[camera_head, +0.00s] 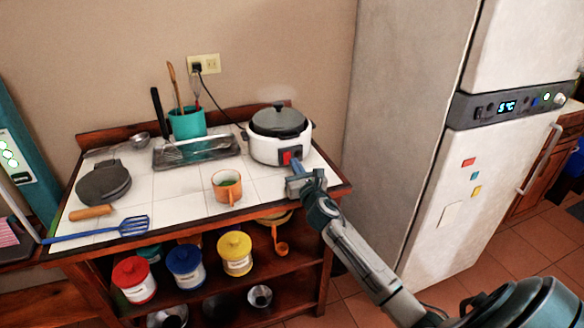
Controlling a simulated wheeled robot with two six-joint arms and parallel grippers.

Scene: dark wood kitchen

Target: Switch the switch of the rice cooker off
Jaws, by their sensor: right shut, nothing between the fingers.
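The rice cooker (268,146) is white with a dark lid and stands at the back right of the tiled counter. Its red switch (287,157) is on the front, low and to the right. My right gripper (294,168) is shut and empty, right in front of the switch. Its tip looks very close to the switch; I cannot tell if it touches. My left gripper is not in view.
An orange mug (227,187) stands left of my right gripper. A teal utensil holder (187,123), a tray (196,150), a waffle iron (103,184) and a blue spatula (120,227) are further left. The fridge (400,120) stands to the right.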

